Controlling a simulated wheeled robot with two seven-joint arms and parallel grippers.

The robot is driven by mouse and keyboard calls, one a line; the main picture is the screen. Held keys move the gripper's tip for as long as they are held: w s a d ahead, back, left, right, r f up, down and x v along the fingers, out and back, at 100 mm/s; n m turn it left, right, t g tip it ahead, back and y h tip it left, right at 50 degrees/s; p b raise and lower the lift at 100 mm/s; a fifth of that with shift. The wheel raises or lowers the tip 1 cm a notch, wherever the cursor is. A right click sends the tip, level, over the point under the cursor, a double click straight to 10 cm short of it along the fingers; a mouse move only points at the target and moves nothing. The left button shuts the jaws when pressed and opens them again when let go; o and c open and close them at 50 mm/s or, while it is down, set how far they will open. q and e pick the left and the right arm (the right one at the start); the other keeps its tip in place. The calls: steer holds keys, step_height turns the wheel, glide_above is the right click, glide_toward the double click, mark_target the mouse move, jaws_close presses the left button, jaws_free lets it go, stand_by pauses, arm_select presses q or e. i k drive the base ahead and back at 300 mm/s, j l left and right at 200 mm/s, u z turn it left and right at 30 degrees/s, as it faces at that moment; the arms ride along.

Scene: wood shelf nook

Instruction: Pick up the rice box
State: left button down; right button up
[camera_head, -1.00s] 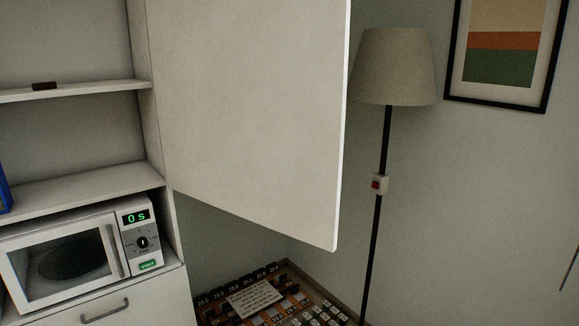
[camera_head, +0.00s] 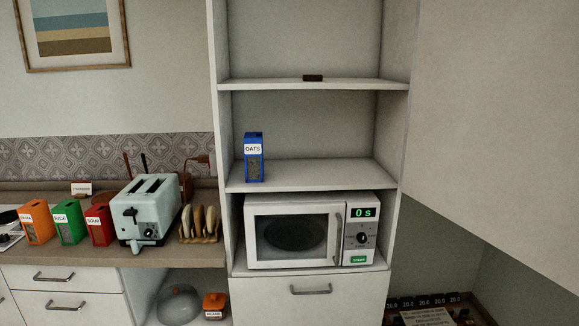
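The rice box is a green box labelled "RICE" (camera_head: 69,223). It stands upright on the counter at the left of the head view, between an orange box (camera_head: 37,222) and a red box (camera_head: 99,225). Its front shows a white label and a darker window below. Neither of my grippers is in view.
A toaster (camera_head: 150,212) and a rack of bread slices (camera_head: 200,223) stand right of the boxes on the counter (camera_head: 185,252). A tall shelf unit holds a blue oats box (camera_head: 253,158) above a microwave (camera_head: 296,234). An open cabinet door (camera_head: 495,110) juts out at right.

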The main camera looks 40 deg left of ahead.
mark_target(68, 217)
steer(key=k+j, duration=0.1)
steer(key=j, duration=0.4)
steer(key=k+j, duration=0.1)
steer(key=j, duration=0.35)
steer(key=k+j, duration=0.1)
steer(key=j, duration=0.4)
steer(key=k+j, duration=0.15)
steer(key=j, duration=0.35)
steer(key=k+j, duration=0.1)
steer(key=j, duration=0.4)
steer(key=k+j, duration=0.1)
steer(key=j, duration=0.35)
steer(key=k+j, duration=0.1)
steer(key=j, duration=0.4)
steer(key=k+j, duration=0.1)
steer(key=j, duration=0.4)
